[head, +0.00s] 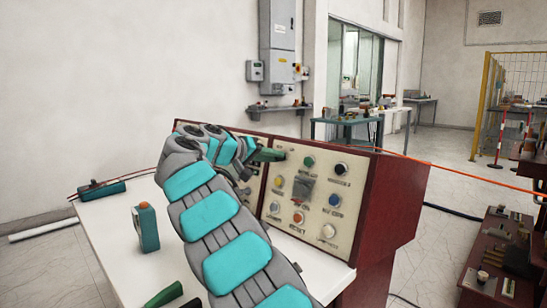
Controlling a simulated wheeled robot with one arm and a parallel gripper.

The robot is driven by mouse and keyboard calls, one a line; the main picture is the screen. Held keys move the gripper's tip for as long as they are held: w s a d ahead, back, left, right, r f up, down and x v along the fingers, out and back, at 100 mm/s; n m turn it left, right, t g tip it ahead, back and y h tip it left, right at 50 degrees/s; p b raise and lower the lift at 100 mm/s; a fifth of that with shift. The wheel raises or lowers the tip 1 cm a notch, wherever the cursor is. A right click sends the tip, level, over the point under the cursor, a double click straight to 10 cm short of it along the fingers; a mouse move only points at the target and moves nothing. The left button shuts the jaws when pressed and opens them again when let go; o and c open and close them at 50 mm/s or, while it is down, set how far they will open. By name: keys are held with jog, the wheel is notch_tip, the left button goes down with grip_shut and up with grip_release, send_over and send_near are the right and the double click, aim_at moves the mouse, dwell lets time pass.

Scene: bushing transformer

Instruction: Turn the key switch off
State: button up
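A control panel (320,182) with a cream face slopes up in a dark red housing on the white table. Its right half carries a green button (309,161), a black knob (341,168), a yellow button (278,182), a blue button (334,200) and an orange button (298,217). A dark square part (303,188) sits between them. I cannot make out which part is the key switch; it may be behind my arm. My teal and grey arm covers the panel's left half. My gripper (262,156) is at the panel's upper middle, its fingers mostly hidden, and whether it holds anything is unclear.
A dark green object (164,294) lies at the front. A shelf of parts (497,246) stands at right.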

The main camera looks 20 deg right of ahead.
jog(key=o, duration=0.3)
jog(key=shift+a, duration=0.1)
jog(key=v, duration=0.7)
jog(key=shift+a+r+b, duration=0.15)
jog(key=shift+a+b, duration=0.1)
jog(key=shift+b, duration=0.05)
jog(key=shift+s, duration=0.15)
